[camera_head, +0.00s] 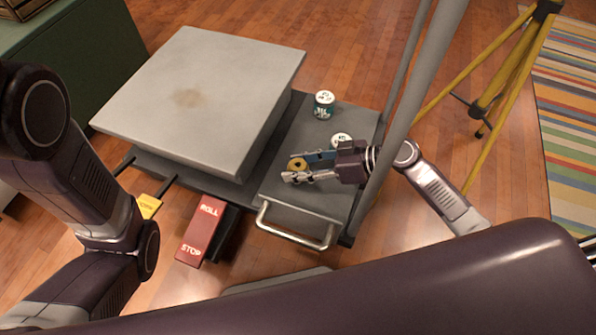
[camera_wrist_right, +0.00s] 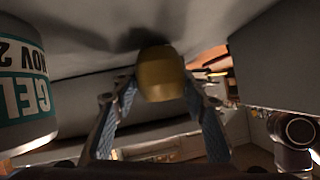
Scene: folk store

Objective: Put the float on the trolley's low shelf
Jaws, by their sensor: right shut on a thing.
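The float is a small yellow-brown ring-like piece (camera_head: 298,163). My right gripper (camera_head: 297,165) is shut on it, over the front part of the trolley's low grey shelf (camera_head: 292,206). In the right wrist view the float (camera_wrist_right: 160,75) sits between the two blue-padded fingers of the gripper (camera_wrist_right: 158,95). I cannot tell whether the float touches the shelf. The trolley's raised grey top (camera_head: 215,85) is to the left of the gripper. My left arm shows at the left, but its gripper is out of view.
Two white-and-teal tubs stand on the low shelf, one at the back (camera_head: 324,104) and one (camera_head: 341,139) close behind my right gripper. A metal handle (camera_head: 297,235) is in front. A grey pole (camera_head: 408,110) rises to the right. Red (camera_head: 203,232) and yellow (camera_head: 149,205) pedals are front left.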

